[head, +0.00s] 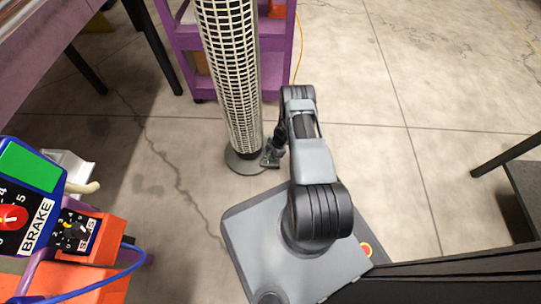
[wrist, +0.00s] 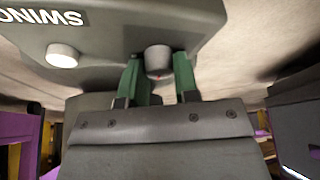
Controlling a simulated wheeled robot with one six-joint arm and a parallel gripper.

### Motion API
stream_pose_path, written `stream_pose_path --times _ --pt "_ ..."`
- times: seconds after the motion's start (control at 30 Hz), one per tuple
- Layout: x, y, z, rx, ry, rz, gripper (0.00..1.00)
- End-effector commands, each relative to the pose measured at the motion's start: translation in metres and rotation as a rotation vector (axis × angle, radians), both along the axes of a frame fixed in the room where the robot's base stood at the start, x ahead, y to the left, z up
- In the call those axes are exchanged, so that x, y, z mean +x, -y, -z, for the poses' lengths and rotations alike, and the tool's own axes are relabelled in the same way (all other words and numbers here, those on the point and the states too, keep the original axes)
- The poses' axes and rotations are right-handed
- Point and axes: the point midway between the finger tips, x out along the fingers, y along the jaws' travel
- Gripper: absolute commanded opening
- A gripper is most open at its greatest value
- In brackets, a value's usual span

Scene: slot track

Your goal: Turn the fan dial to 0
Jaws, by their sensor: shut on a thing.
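The tall cream tower fan (head: 228,70) stands on a round grey base (head: 238,160) on the floor, just left of my arm in the head view. In the wrist view the fan's grey housing (wrist: 110,30) fills the top, with a round grey dial (wrist: 158,60) on it. My gripper (wrist: 157,82) has its green fingers on either side of the dial and is shut on it. In the head view my gripper (head: 270,157) is low beside the fan. The dial's pointer and numbers cannot be read. A pale round knob (wrist: 62,55) sits left of the dial near lettering that looks like "SWING".
A purple shelf cart (head: 180,45) stands behind the fan. At the left are a blue box (head: 40,165) marked BRAKE and an orange box (head: 107,240) with a black dial. A dark bench (head: 525,180) is at the right. Open concrete floor lies right of my arm.

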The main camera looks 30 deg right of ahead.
Motion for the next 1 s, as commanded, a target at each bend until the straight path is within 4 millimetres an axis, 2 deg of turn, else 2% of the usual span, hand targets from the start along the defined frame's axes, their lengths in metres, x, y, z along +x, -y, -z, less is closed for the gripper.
stream_pose_path --times 0.4,0.97,1.0 --pt "0.0035 0.0024 -0.0008 -0.006 0.008 -0.164 0.05" --pt "0.0043 0.0024 -0.001 -0.008 0.01 -0.186 0.05" --pt "0.0043 0.0024 -0.001 -0.008 0.01 -0.186 0.32"
